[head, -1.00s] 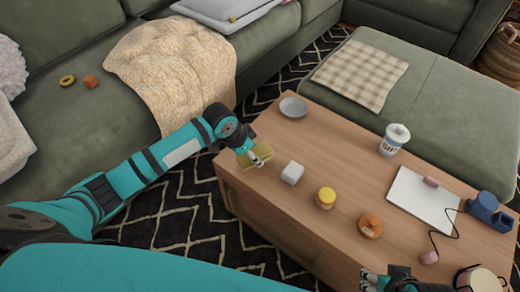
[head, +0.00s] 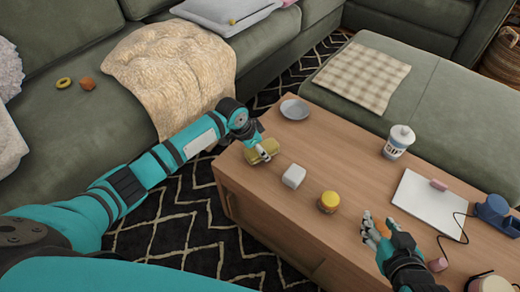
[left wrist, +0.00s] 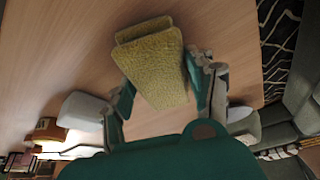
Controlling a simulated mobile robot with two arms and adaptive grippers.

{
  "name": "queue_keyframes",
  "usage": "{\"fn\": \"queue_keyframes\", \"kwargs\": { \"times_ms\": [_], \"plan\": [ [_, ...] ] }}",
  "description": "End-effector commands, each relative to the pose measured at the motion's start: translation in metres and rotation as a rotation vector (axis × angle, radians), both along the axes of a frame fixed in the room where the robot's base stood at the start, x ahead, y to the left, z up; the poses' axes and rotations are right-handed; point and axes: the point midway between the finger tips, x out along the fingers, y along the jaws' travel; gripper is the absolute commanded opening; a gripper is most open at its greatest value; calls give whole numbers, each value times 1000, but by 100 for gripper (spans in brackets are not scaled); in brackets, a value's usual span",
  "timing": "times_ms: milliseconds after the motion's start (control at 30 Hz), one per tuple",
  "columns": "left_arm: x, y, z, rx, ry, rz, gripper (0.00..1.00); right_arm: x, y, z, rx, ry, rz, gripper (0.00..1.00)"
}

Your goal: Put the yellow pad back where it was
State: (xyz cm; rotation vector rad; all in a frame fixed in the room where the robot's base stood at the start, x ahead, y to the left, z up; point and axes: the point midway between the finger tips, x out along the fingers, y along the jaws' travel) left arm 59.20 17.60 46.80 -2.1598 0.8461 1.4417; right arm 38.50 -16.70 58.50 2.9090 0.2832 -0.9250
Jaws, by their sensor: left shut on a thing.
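The yellow pad (head: 264,151) is at the left end of the wooden table, by its edge. In the left wrist view the pad (left wrist: 155,65) looks like thick, rough-textured layers. My left gripper (head: 262,154) is shut on it, with a finger on either side of it. I cannot tell whether the pad touches the table top or is just above it. My right gripper (head: 375,222) is over the front of the table, right of the yellow jar, with its fingertips apart. What lies under it is mostly hidden.
On the table (head: 320,155) are a grey dish (head: 294,109), a white block (head: 293,176), a yellow-lidded jar (head: 328,202), a white lidded cup (head: 399,141), a white board (head: 428,205) and a blue object (head: 494,209). The middle of the table is clear. A green sofa (head: 60,125) stands left.

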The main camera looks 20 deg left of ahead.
Motion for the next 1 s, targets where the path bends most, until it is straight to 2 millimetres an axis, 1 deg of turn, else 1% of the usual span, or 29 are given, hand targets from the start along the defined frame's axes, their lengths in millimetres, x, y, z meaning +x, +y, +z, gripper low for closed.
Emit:
{"fn": "queue_keyframes", "kwargs": {
  "times_ms": [233,367,400,567,833,933,1000],
  "plan": [
    [0,0,0,0,0,0,30,1,0,1,1,-5,0,40],
    [0,0,-3,-1,1,0,30,1,0,1,1,-6,0,40],
    [0,0,-3,0,0,0,58,1,0,1,1,-7,0,40],
    [0,0,-3,0,0,0,79,1,0,1,1,-7,0,40],
    [0,0,-3,0,0,0,79,1,0,1,1,-7,0,40],
    [0,1,2,1,-1,0,79,1,0,2,1,-4,0,40],
    [-1,2,7,1,0,1,79,-6,-2,-4,-9,44,-2,40]
  ]
}}
